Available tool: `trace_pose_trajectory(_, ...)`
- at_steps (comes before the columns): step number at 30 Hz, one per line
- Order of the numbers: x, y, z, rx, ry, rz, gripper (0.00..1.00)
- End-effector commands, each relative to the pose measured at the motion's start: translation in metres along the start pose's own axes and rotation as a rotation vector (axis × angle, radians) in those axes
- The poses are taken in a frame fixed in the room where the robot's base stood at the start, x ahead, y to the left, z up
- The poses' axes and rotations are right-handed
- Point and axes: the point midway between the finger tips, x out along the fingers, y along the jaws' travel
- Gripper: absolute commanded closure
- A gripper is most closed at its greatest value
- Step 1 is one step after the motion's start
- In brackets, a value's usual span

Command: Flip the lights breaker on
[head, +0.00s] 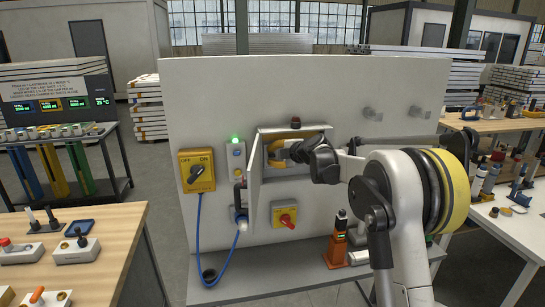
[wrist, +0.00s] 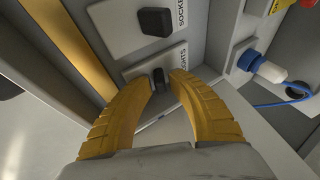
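The breaker box (head: 290,134) is on the grey panel, with its door (head: 253,182) swung open to the left. In the wrist view, the small black lights breaker (wrist: 158,76) sits beside a partly covered lights label. My gripper (head: 275,153) reaches into the box from the right. Its two yellow fingers also show in the wrist view (wrist: 159,82), apart and curved in toward the lights breaker, which shows in the gap between their tips. I cannot tell whether they touch it. The black sockets breaker (wrist: 157,21) is beyond it.
A yellow on/off rotary switch (head: 197,171) and a lit green lamp (head: 235,139) are left of the box. A red-and-yellow switch (head: 285,214) is below. A blue cable (head: 200,225) hangs from the panel. The open door stands close to my gripper's left.

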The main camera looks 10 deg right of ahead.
Motion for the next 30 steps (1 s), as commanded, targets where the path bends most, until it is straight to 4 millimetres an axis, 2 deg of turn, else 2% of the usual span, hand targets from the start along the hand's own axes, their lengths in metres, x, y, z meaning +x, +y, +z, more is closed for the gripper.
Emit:
trace_pose_trajectory(5,-0.011,0.0,0.0,0.001,-0.001,0.0,0.78)
trace_pose_trajectory(15,-0.083,0.0,0.001,0.001,-0.002,0.001,0.78)
trace_pose_trajectory(19,-0.105,0.0,0.001,0.001,-0.001,0.0,0.78)
trace_pose_trajectory(24,-0.118,0.0,0.0,0.0,0.0,0.0,0.78)
trace_pose_trajectory(30,-0.12,0.0,0.0,0.0,0.0,0.0,0.78)
